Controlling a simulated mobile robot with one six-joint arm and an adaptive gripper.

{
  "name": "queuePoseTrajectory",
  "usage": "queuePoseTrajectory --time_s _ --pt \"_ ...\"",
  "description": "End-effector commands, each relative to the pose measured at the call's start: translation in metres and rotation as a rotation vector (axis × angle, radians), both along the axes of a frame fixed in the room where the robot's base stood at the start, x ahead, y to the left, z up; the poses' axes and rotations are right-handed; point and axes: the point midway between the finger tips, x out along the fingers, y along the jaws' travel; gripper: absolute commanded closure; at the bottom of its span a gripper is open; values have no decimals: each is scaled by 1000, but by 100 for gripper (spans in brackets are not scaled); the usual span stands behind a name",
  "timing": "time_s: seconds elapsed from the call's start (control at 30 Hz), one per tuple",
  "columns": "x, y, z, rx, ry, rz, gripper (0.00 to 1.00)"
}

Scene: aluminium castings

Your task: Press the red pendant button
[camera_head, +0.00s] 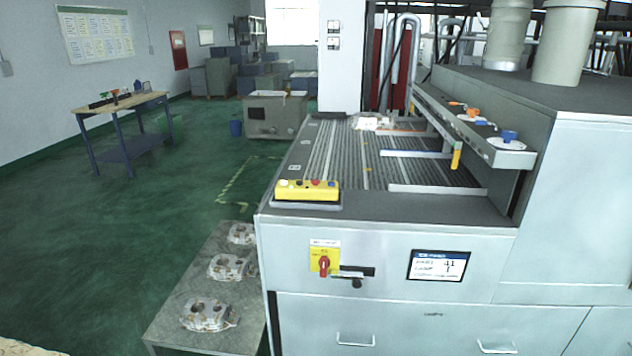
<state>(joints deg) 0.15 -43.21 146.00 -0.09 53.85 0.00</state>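A yellow pendant (299,191) lies on a dark pad at the near left corner of the grey machine's top. A small red button (315,182) sits on its upper face, right of the middle. A blue button (331,183) is to the right of the red one, and a pale button (283,183) is near the left end. The buttons are small, so I cannot tell whether any is pressed. My gripper is not in view.
The machine's front (380,295) carries a red rotary switch (324,265) on a yellow plate and a lit screen (438,265). Castings (207,314) lie on a low grey table at its left. A raised rail (465,125) runs along the slatted bed's right.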

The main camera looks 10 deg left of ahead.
Motion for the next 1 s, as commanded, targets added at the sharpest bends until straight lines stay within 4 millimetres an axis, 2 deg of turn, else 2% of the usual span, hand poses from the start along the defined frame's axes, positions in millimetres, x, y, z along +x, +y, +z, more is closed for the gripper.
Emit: queuePoseTrajectory --time_s 0.3,1.0 --pt "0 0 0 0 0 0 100" --pt "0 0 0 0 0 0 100"
